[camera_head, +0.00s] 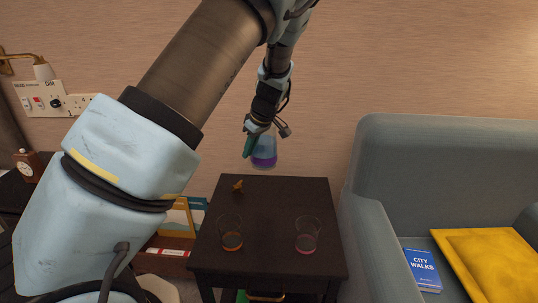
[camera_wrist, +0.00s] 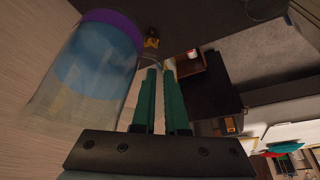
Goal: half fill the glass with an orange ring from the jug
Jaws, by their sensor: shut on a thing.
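My gripper (camera_head: 251,140) is shut on the jug (camera_head: 264,152) and holds it in the air above the back of the dark side table. The jug is clear, with a purple base and blue liquid, and looks roughly upright. In the wrist view the jug (camera_wrist: 95,75) fills the left side, beside the green fingers of my gripper (camera_wrist: 164,75); the handle grip is hard to make out. The glass with an orange ring (camera_head: 232,241) stands at the front left of the table and looks empty.
Another glass, with a pink-red ring (camera_head: 306,243), stands to the right on the side table (camera_head: 270,207). A small brass-coloured object (camera_head: 237,186) sits at the table's back left. A grey armchair (camera_head: 376,220) is close on the right. The wall is behind the jug.

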